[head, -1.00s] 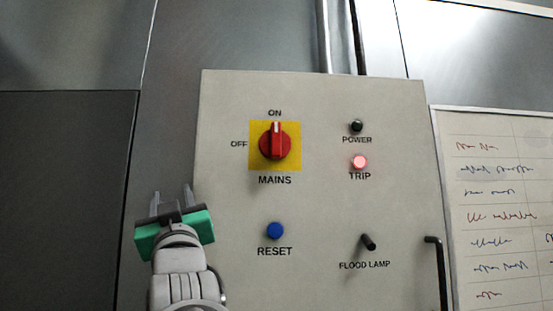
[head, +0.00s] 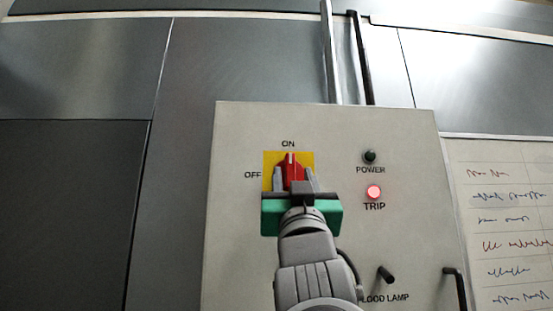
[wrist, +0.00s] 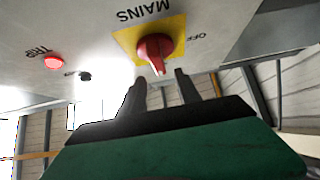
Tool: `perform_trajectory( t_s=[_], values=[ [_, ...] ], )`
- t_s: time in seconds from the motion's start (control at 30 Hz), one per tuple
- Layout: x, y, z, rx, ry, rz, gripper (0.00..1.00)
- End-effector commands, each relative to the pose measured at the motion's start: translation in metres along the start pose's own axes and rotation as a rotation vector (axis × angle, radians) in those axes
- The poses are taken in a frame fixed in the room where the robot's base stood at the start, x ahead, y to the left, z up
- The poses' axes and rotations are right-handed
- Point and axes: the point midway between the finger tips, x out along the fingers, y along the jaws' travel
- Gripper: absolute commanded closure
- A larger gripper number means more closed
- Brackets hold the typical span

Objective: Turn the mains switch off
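The mains switch (head: 291,166) is a red rotary knob on a yellow plate, with ON printed above and OFF to its left. Its handle points up at ON. In the wrist view the knob (wrist: 154,50) shows in front of the fingers, its handle sticking out towards them. My gripper (head: 293,180) is in front of the switch in the head view and hides its lower part. The fingers are open, one on either side of the knob in the picture. In the wrist view the fingertips (wrist: 160,78) look short of the knob, with a gap and nothing held.
The switch is on a grey panel (head: 235,200). The red trip lamp (head: 374,192) is lit; the power lamp (head: 369,157) is dark. The flood lamp toggle (head: 386,274) and a black handle (head: 455,285) stick out at lower right. A whiteboard (head: 500,240) is at right.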

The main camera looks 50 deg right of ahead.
Motion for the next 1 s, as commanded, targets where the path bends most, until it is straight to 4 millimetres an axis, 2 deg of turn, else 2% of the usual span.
perform_trajectory(
  t_s=[0.03, 0.2, 0.4, 0.77, 1.0],
  values=[
    [0.013, 0.0, -0.005, 0.002, -0.002, -0.001, 0.6],
    [0.044, 0.0, -0.007, 0.002, -0.004, -0.001, 0.6],
    [0.068, 0.0, -0.003, 0.0, -0.004, 0.0, 0.6],
    [0.07, -0.001, 0.001, -0.001, -0.001, 0.0, 0.6],
    [0.07, -0.001, 0.001, -0.001, -0.001, 0.0, 0.8]
  ],
)
